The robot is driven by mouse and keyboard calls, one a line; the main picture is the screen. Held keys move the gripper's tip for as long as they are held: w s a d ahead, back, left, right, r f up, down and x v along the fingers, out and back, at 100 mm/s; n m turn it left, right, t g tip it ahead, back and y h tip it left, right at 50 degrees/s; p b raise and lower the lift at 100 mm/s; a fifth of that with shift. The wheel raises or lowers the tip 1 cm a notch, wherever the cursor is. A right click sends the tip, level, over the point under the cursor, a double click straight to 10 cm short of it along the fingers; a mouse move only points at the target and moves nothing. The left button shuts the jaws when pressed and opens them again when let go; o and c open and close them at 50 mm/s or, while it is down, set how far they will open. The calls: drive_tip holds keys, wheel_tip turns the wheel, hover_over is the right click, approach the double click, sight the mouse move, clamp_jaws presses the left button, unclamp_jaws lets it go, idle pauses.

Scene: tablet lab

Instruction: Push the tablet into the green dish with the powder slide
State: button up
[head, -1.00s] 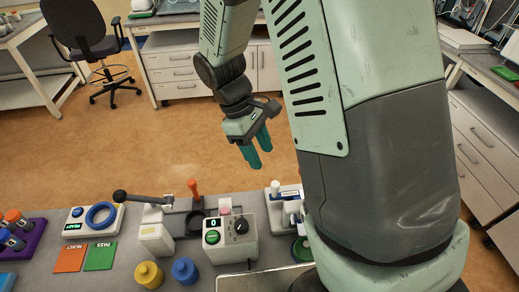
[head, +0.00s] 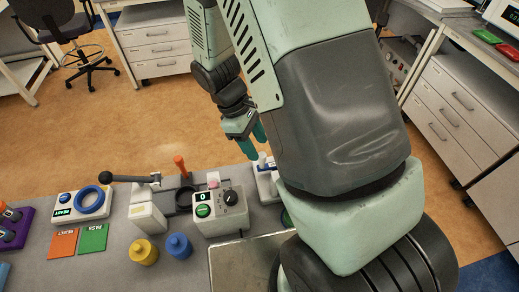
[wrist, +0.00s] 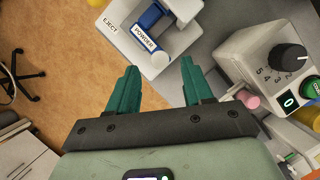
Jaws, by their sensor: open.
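My gripper (head: 253,139) is open and empty, with teal fingers, above the far edge of the bench. In the wrist view my gripper (wrist: 160,82) points toward a white press-like device (wrist: 172,60) labelled EJECT and POWDER. The powder slide (wrist: 144,39) carries the POWDER label and has blue parts beside it; my fingers are apart from it. In the head view the device (head: 266,184) is partly hidden by my arm. A green rim, likely the green dish (head: 286,218), peeks out beside my arm. I cannot make out the tablet.
A control box (head: 219,211) with a dial, green button and display reading 0 stands left of the device. A lever press (head: 147,212), yellow weight (head: 143,252), blue weight (head: 178,246) and PASS card (head: 93,239) lie further left. A metal tray (head: 235,265) is in front.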

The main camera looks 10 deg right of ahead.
sight(261, 154)
drive_tip(key=shift+x, duration=1.75)
drive_tip(key=shift+r, duration=0.1)
clamp_jaws()
